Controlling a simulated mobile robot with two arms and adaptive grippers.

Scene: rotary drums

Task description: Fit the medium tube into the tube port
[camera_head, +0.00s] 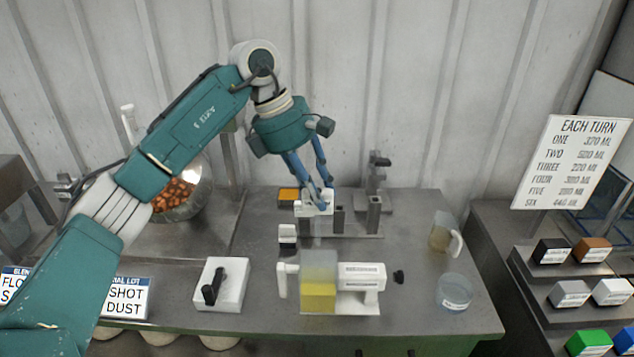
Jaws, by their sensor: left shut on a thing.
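My left gripper (318,198) reaches down over the back of the bench, its blue fingers closed on a small white piece (314,209). I cannot tell if this piece is the medium tube, as the fingers cover part of it. Just right of it, grey upright pieces of different heights (339,220) (374,214) stand on a low metal base (362,236). In front of the base is a white machine (362,270) with a clear box of yellow material (318,295). I cannot make out which opening is the tube port. My right gripper is not in view.
A white block with a black lever (221,284) stands front left. A jug (441,235) and a clear round dish (455,291) stand at the right. A drum of brown pieces (178,197) is behind my left arm. Bare bench lies between the lever block and the machine.

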